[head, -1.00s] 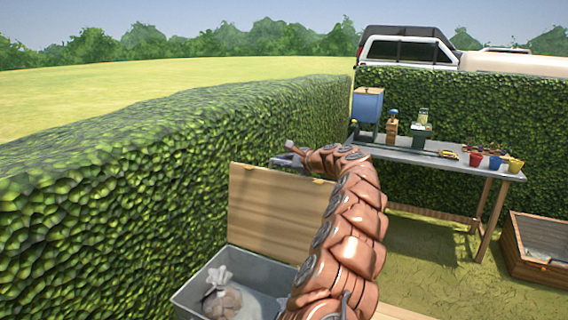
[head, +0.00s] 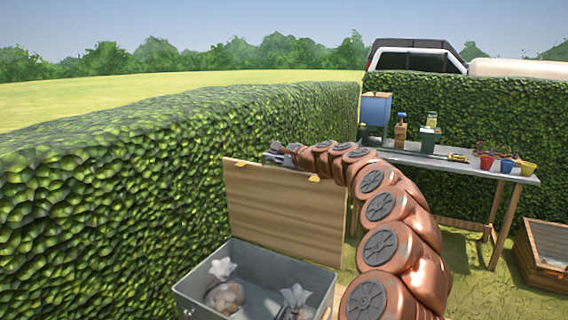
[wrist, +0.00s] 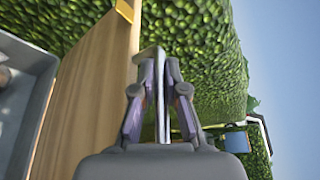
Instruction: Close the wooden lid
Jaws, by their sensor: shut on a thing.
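The wooden lid (head: 283,205) stands raised at the back of a grey metal box (head: 205,299), its broad face towards me. It also fills the left of the wrist view (wrist: 85,95). My gripper (head: 278,155) is at the lid's top edge, partly hidden behind it in the head view. In the wrist view my gripper (wrist: 160,65) is beside the lid's edge, with its fingers close together on a thin pale strip. I cannot tell what that strip is, or whether a finger touches the lid.
Pale sacks (head: 225,292) lie in the box. A tall hedge (head: 130,180) runs close behind the lid. A work table (head: 450,168) with pots and tools stands at the right, and a wooden crate (head: 545,250) is on the grass.

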